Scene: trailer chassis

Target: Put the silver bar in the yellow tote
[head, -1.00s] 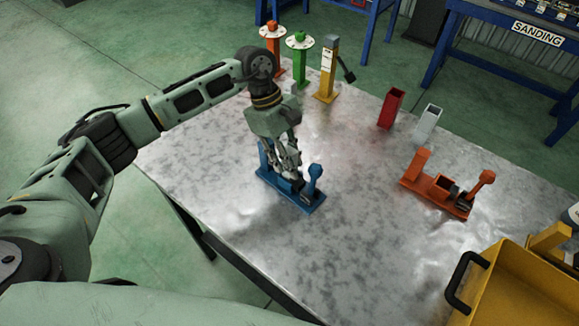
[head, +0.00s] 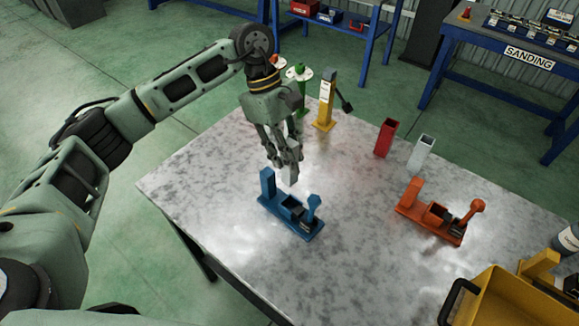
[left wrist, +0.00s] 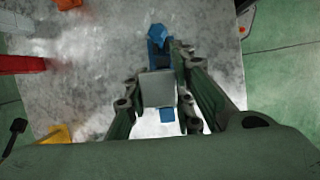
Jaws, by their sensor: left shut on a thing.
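My left gripper (head: 286,158) is shut on the silver bar (head: 291,175) and holds it above the blue fixture (head: 290,208) on the table. In the left wrist view the bar's square grey end (left wrist: 157,88) sits between the fingers, over the blue fixture (left wrist: 158,38). The yellow tote (head: 505,305) is at the lower right corner, partly cut off by the picture edge, with a black handle on its left side. My right gripper is not in view.
An orange fixture (head: 440,213), a red holder (head: 386,138) and a white holder (head: 421,152) stand on the metal table (head: 345,235). A yellow post (head: 326,105) and a green post (head: 302,90) stand at the back. The table's middle is mostly clear.

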